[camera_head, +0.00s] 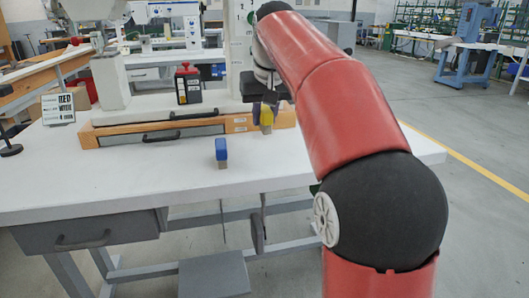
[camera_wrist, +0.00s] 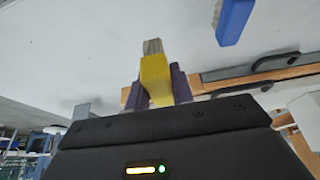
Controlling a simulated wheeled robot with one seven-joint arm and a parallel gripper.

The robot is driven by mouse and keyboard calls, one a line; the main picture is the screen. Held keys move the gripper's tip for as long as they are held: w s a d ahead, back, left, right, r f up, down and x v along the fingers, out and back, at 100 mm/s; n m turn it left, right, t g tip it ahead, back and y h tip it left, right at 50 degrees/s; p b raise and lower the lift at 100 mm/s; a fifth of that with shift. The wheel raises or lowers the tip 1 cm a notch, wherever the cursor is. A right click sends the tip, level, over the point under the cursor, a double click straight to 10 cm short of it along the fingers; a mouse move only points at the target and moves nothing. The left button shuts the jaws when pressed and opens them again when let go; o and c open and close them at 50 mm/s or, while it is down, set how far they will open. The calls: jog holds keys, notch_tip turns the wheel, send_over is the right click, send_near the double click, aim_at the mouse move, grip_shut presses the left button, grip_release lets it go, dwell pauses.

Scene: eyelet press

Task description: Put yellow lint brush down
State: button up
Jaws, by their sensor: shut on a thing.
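The yellow lint brush (camera_head: 266,116) is held in my gripper (camera_head: 265,112) above the white table (camera_head: 120,180), in front of the right part of the wooden drawer unit. In the wrist view the yellow lint brush (camera_wrist: 156,80) sits between the two dark purple fingers of my gripper (camera_wrist: 160,82), with its pale bristle end pointing away from the palm. My gripper is shut on it. I cannot tell how far the brush is above the table.
A blue brush (camera_head: 221,150) stands on the table left of my gripper; it also shows in the wrist view (camera_wrist: 234,18). Behind are the wooden drawer unit (camera_head: 160,133), a red-topped black box (camera_head: 188,86) and a sign (camera_head: 58,109). The front of the table is clear.

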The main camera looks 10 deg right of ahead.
jog(key=shift+f+b, duration=0.75)
jog(key=shift+f, duration=2.75)
jog(key=shift+f, duration=0.15)
jog(key=o, duration=0.9)
